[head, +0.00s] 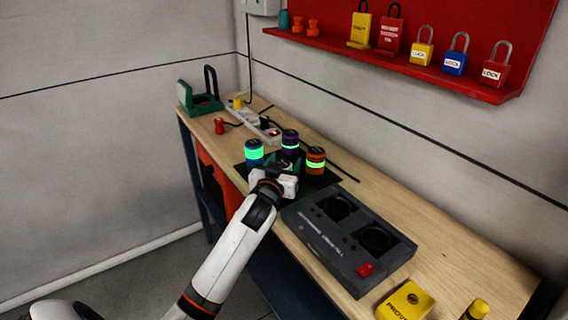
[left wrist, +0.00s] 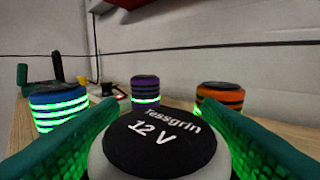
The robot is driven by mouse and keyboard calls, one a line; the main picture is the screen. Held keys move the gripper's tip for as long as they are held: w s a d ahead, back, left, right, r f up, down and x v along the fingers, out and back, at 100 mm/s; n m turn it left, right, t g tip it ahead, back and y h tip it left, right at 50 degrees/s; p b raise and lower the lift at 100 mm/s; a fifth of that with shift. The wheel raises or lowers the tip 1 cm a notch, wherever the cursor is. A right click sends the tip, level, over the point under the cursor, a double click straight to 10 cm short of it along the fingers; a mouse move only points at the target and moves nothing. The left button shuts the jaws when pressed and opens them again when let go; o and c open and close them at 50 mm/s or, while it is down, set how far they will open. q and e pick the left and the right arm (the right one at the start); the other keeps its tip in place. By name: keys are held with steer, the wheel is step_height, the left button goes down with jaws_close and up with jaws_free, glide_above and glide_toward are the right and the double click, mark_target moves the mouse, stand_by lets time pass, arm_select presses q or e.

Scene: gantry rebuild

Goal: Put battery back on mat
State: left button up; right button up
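A battery (left wrist: 160,142) with a black top marked "Tessgrin 12 V" and a pale body sits between the green fingers of my left gripper (left wrist: 158,110). The fingers appear closed against its sides. In the head view my left gripper (head: 275,168) is over the near side of the dark mat (head: 322,181), and its arm hides the held battery. A blue battery (head: 254,153), a purple battery (head: 290,142) and an orange battery (head: 316,160) stand upright on the mat with green glowing bands. Whether the held battery touches the mat is hidden. My right gripper is not in view.
A dark charger (head: 345,240) with two empty round wells and a red switch lies right of the mat. A yellow box (head: 405,301) is at the near right. A power strip (head: 250,122) and cables lie behind.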

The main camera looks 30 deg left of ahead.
arm_select(q)
steer(key=shift+o, duration=0.7)
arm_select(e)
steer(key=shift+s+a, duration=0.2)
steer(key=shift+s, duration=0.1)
arm_select(q)
steer(key=b+v, duration=0.1)
steer(key=v, duration=1)
steer(key=shift+d, duration=0.1)
steer(key=shift+s+d+r, duration=0.1)
steer(key=shift+s, duration=0.4)
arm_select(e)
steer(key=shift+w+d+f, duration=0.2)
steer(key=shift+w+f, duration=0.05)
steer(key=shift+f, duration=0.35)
